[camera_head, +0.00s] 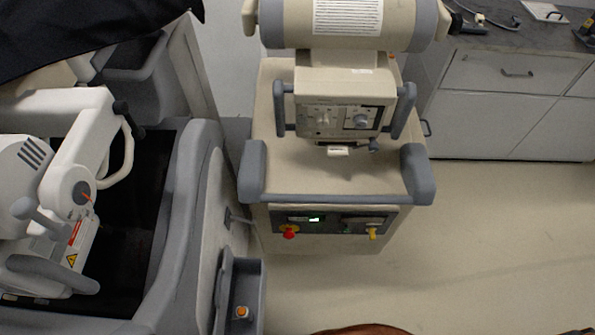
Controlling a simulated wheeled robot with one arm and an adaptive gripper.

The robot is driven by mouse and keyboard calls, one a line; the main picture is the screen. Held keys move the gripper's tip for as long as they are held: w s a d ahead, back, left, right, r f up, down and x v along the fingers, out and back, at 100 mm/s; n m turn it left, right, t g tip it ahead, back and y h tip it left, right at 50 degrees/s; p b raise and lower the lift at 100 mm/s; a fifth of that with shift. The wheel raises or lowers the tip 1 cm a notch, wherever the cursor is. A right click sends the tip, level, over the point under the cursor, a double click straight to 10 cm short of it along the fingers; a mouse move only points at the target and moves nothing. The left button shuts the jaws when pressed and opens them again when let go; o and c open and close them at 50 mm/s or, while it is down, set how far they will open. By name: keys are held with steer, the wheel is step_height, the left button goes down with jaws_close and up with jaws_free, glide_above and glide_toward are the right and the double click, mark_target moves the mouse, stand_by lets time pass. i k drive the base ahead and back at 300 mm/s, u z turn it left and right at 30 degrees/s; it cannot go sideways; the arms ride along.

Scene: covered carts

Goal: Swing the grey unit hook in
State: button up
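A large grey-and-white unit (185,215) fills the left of the view. A small grey hook-like piece (238,218) sticks out to the right from its side panel, toward the beige cart. It is small, and I cannot tell its exact shape or whether it is the hook named in the task. My gripper is not in view, so nothing shows near this piece.
A beige cart (285,165) with grey corner bumpers and a red knob (289,232) stands close on the right. A grey side bin (243,290) is below the hook-like piece. Black cloth (90,30) covers the upper left. Open floor (490,240) lies right.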

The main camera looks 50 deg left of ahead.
mark_target(232, 217)
steer(key=i, duration=1.05)
steer(key=u, duration=3.45)
steer(key=i, duration=0.5)
steer(key=z, duration=0.5)
steer(key=k, duration=0.85)
steer(key=u, duration=1.15)
